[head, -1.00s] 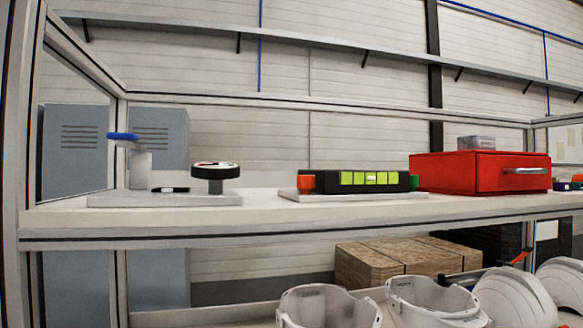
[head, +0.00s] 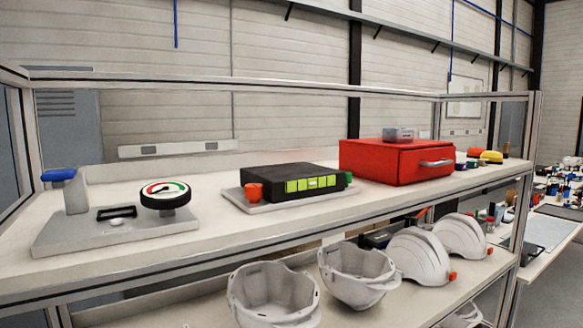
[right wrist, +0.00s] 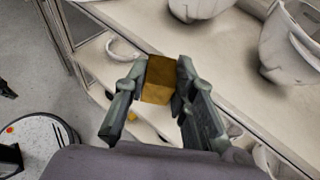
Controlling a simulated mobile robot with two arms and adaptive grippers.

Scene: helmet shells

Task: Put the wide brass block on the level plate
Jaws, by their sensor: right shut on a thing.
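The brass block (right wrist: 158,84) shows in the right wrist view between the fingers of my right gripper (right wrist: 161,72), which is shut on it. The block is held in front of the shelf edge, and its underside is hidden. In the head view, a grey plate (head: 234,196) on the upper shelf carries a black box (head: 285,181) with a row of yellow-green segments, an orange knob and a green knob. I cannot tell for certain that this is the level plate. Neither gripper shows in the head view.
A second grey plate (head: 75,243) with a round gauge (head: 165,193) and a blue-handled lever (head: 75,190) is at left. A red drawer box (head: 385,162) stands at right. White helmet shells (head: 272,293) fill the lower shelf. Upper shelf posts and rails frame the space.

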